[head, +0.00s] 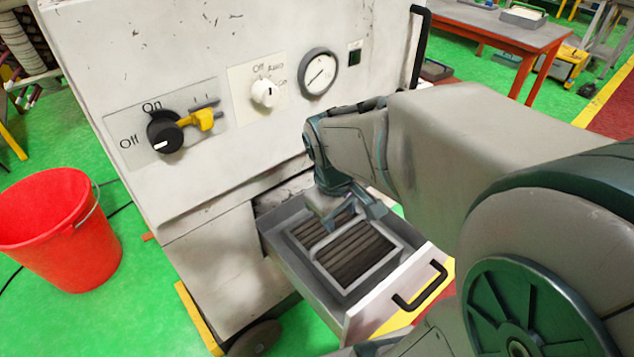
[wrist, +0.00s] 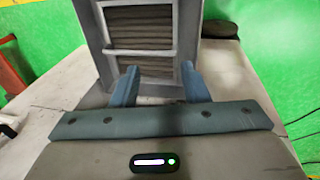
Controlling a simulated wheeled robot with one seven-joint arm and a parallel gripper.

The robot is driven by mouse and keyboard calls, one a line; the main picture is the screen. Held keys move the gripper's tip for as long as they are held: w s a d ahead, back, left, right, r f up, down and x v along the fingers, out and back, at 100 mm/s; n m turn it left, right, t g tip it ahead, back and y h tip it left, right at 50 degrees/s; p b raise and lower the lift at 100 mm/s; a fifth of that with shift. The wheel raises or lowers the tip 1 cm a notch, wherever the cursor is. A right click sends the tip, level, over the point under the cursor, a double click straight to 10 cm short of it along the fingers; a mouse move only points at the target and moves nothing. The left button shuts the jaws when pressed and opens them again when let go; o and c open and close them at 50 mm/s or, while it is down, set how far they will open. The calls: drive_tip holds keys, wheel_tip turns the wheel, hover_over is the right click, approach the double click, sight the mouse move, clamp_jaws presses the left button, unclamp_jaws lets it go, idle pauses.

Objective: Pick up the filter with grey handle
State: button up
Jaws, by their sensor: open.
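The filter (head: 362,258) has a light grey frame around dark brown pleats and lies in the open drawer (head: 296,271) of the white machine. In the wrist view the filter (wrist: 140,33) is at the top centre, with a pale grey bar (wrist: 140,53) across it that looks like its handle. My gripper (head: 348,213) is over the back part of the filter, pointing down. In the wrist view my gripper (wrist: 158,70) is open, its two blue fingers apart with nothing held between them. The fingertips appear close to the bar; I cannot tell whether they touch it.
The machine's front (head: 215,60) rises directly behind the drawer, with a black knob (head: 164,132), a yellow lever and a gauge (head: 318,72). The drawer has a black handle (head: 420,288). A red bucket (head: 62,230) stands on the green floor at left. A red-brown table (head: 500,30) is at upper right.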

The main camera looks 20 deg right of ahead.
drive_tip(key=w+d+f+n+g+p, duration=0.1)
drive_tip(key=w+d+f+n, duration=0.45)
drive_tip(key=w+n, duration=0.25)
drive_tip(key=n+y+p, duration=0.2)
drive_tip(key=n, duration=0.8)
hover_over(343, 227)
wheel_tip(343, 227, down, 10)
drive_tip(key=shift+g, duration=0.3)
drive_tip(key=f+b, duration=0.1)
drive_tip(key=f, duration=0.6)
drive_tip(key=shift+a+f, duration=0.2)
drive_tip(key=shift+d+f, duration=0.2)
drive_tip(key=shift+f, duration=2.85)
drive_tip(key=shift+s, duration=0.1)
clamp_jaws()
drive_tip(key=shift+r, duration=0.1)
